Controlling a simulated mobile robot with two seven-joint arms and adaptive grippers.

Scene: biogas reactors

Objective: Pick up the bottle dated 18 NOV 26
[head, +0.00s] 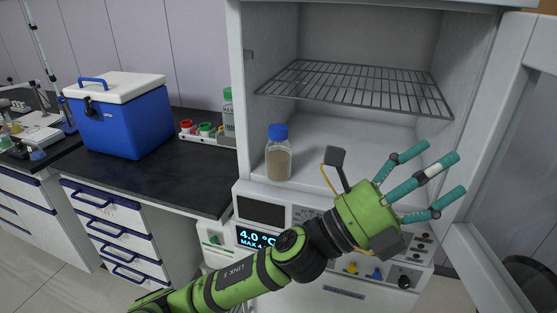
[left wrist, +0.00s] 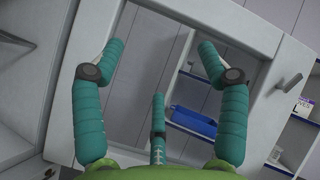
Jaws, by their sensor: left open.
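A clear bottle with a blue cap and brownish contents (head: 278,162) stands upright at the front left of the floor of the open white cabinet (head: 355,135). No date can be read on it. My left gripper (head: 440,170) is open and empty, to the right of the bottle and apart from it, its fingers pointing right towards the open door. In the left wrist view the spread fingers (left wrist: 160,65) face a pale door frame, and no bottle shows there. My right gripper is not in view.
A wire shelf (head: 355,88) spans the cabinet above the bottle. The open door (head: 525,120) stands at the right, near my fingers. A blue cooler box (head: 120,118), a rack with coloured caps (head: 205,132) and a green-capped container (head: 228,112) stand on the dark counter.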

